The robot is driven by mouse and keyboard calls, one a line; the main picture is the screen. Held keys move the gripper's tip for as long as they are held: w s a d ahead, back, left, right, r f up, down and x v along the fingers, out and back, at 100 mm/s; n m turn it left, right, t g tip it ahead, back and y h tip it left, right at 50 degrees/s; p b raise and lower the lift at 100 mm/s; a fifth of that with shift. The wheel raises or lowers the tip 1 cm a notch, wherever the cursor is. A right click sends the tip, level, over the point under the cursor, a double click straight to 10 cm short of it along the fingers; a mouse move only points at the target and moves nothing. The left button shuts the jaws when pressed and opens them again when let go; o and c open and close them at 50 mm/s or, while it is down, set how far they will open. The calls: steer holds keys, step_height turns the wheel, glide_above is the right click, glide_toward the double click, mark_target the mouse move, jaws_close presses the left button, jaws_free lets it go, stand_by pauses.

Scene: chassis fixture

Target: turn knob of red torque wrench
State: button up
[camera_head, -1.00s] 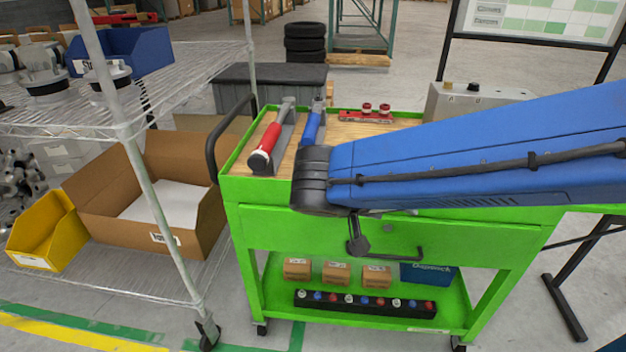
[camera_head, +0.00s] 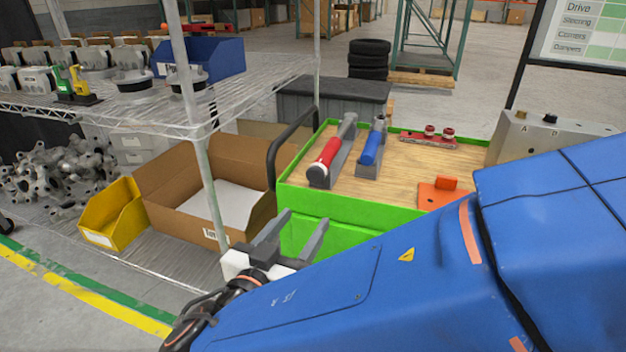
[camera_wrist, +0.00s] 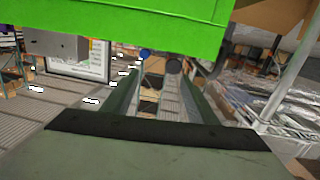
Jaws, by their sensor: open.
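The red torque wrench (camera_head: 327,156) lies in a grey holder at the left of the wooden top of the green cart (camera_head: 330,205). Its rounded pale end faces the cart's near edge. A blue torque wrench (camera_head: 372,146) lies beside it on the right, in its own holder. My gripper (camera_head: 302,226) is open and empty, in front of the cart's near left side and lower than the wrenches. In the wrist view, the two fingers (camera_wrist: 155,85) stand apart beneath the green cart side (camera_wrist: 130,30). I cannot make out the red wrench there.
A wire shelf (camera_head: 240,85) stands left of the cart, its post close to my gripper. A cardboard box (camera_head: 170,190) and a yellow bin (camera_head: 112,215) sit on its lower level. An orange bracket (camera_head: 440,193) and a red part (camera_head: 430,137) lie on the cart top.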

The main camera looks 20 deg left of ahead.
mark_target(314, 177)
steer(key=shift+t+y, duration=0.4)
steer(key=shift+y, duration=0.2)
steer(key=w, duration=0.5)
steer(key=w+a, duration=0.1)
steer(key=w, duration=0.9)
steer(key=shift+a+r, duration=0.15)
steer(key=shift+a, duration=0.25)
steer(key=c, duration=1.1)
